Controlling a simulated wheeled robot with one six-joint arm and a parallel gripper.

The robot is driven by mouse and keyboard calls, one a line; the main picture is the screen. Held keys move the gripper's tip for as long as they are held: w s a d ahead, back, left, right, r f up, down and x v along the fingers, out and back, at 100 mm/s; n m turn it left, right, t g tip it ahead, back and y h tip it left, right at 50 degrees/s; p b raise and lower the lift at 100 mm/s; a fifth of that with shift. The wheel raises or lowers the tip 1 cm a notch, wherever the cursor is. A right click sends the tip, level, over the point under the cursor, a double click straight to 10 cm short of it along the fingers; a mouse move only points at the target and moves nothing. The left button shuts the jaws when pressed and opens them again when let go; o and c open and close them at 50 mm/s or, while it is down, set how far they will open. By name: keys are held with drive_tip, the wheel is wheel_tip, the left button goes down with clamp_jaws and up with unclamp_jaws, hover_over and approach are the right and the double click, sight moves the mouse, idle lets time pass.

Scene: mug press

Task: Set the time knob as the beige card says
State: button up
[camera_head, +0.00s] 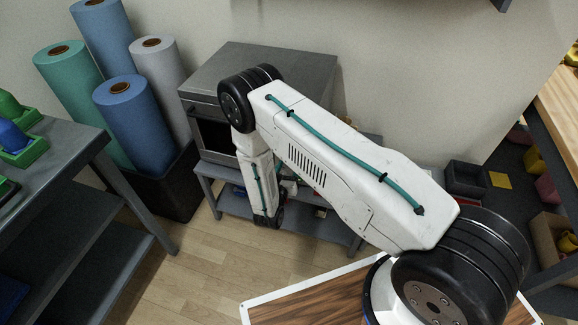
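A grey box-shaped machine (225,92), which looks like the press, stands on a grey bench against the wall. Its dark front opening (215,137) shows at the left of its face. My arm crosses in front of the machine and hides the right part of its face. I cannot make out the time knob or the beige card. My white forearm hangs down in front of the bench, ending in a dark wrist joint. My gripper's fingers do not show, so its state and anything in it are hidden.
A grey shelved table (60,165) with green trays stands at the left. Rolls of blue, green and grey material (135,110) stand in a dark bin (178,190). A dark shelf with bins (465,178) and a yellow square (500,180) lies right. The wooden floor (215,270) is clear at centre left.

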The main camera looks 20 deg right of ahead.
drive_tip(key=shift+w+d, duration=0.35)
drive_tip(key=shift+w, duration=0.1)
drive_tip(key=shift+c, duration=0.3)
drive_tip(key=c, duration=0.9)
